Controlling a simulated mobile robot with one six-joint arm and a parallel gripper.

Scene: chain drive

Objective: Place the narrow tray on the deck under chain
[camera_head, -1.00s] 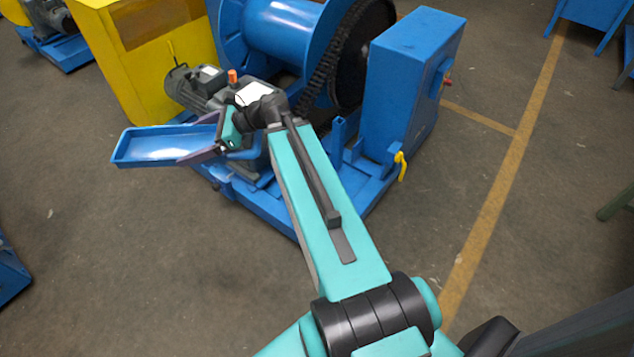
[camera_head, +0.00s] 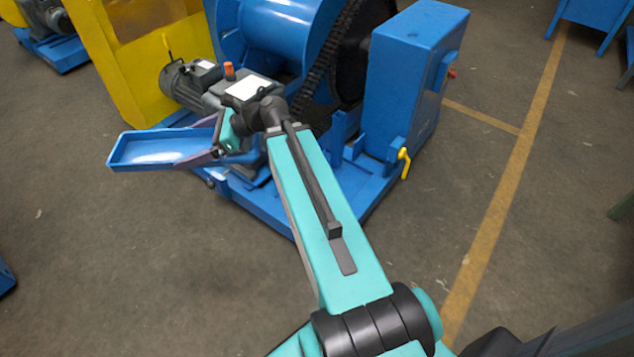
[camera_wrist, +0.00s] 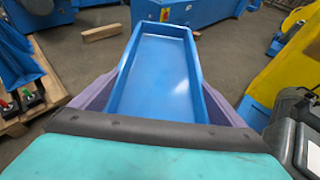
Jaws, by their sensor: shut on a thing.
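The narrow tray (camera_head: 155,151) is blue, shallow and long. My gripper (camera_head: 200,158) is shut on its near end and holds it in the air, left of the machine, over the floor's side. In the wrist view the tray (camera_wrist: 155,75) stretches away between the two purple fingers of my gripper (camera_wrist: 155,108), and it looks empty. The chain (camera_head: 325,65) runs down from the large dark wheel beside the blue drum. The blue deck (camera_head: 262,212) is the machine's low base under the chain; my arm hides part of it.
A grey motor (camera_head: 188,82) and a gearbox with a white top (camera_head: 250,88) stand on the deck near my gripper. A tall blue housing (camera_head: 410,75) with a yellow handle (camera_head: 404,162) is at right. A yellow guard (camera_head: 125,60) stands behind.

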